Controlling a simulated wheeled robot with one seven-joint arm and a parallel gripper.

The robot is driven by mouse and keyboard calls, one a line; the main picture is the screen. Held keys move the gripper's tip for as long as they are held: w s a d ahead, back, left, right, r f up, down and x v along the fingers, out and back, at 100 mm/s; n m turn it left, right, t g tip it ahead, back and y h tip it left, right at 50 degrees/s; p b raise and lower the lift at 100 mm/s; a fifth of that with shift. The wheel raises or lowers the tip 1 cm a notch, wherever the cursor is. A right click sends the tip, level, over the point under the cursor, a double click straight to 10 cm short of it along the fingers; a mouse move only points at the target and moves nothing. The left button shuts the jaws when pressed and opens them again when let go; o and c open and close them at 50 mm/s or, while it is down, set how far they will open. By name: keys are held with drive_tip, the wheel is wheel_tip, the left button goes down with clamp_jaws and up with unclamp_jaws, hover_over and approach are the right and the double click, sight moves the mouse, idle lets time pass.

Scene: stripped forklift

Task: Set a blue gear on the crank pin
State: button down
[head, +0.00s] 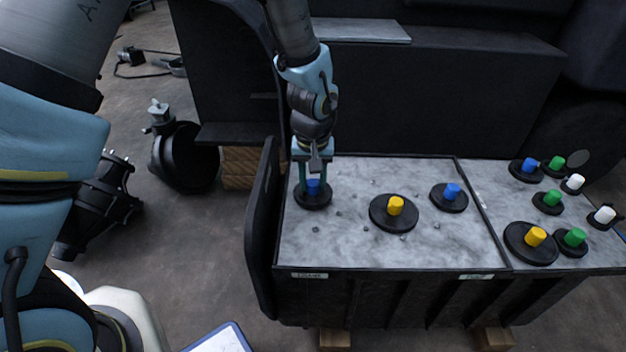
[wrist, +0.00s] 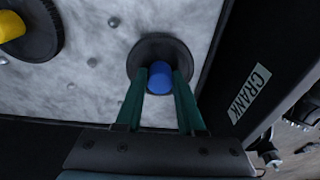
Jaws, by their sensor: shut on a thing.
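My gripper (head: 313,178) is at the left end of the grey board (head: 340,250), pointing down. Its green fingers are shut on the blue knob of a black blue gear (head: 313,203). In the wrist view the gripper (wrist: 161,85) has a finger on each side of the blue knob, and the held blue gear (wrist: 148,50) is near the edge with the CRANK label (wrist: 249,91). I cannot tell whether the gear touches the board. The crank pin cannot be made out; the gear may hide it. A second blue gear (head: 451,197) stands on the board, right of a yellow gear (head: 393,213).
Several small pins, such as one pin (head: 403,238), dot the board. The right-hand section (head: 500,200) carries several gears with blue, green, white and yellow knobs. A black upright panel (head: 262,230) borders the board's left end. A dark wall (head: 430,100) rises behind.

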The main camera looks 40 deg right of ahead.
drive_tip(key=shift+f, duration=0.25)
drive_tip(key=shift+c, duration=2.2)
unclamp_jaws()
drive_tip(key=shift+r, duration=0.1)
wheel_tip(320, 180, up, 11)
drive_tip(key=s+p, duration=0.1)
drive_tip(key=p, duration=0.1)
drive_tip(key=shift+n, duration=0.8)
drive_tip(key=w+a, duration=0.2)
drive_tip(key=a, duration=0.1)
drive_tip(key=w+a+r, duration=0.1)
drive_tip(key=w+a, duration=0.4)
drive_tip(key=a, duration=0.1)
drive_tip(key=shift+w+a+r, duration=0.1)
drive_tip(key=shift+w+r, duration=0.1)
drive_tip(key=shift+r, duration=0.15)
drive_tip(key=w+a+r+n, duration=0.1)
drive_tip(key=a+r+n, duration=0.15)
drive_tip(key=a, duration=1.35)
drive_tip(key=w+a+r+n, duration=0.2)
drive_tip(key=a+n, duration=0.1)
drive_tip(key=a, duration=1.3)
wheel_tip(320, 180, up, 21)
drive_tip(key=p, duration=2.1)
drive_tip(key=shift+d+r+t+y, duration=0.15)
drive_tip(key=shift+r+t+y, duration=0.05)
drive_tip(key=shift+t+y, duration=0.1)
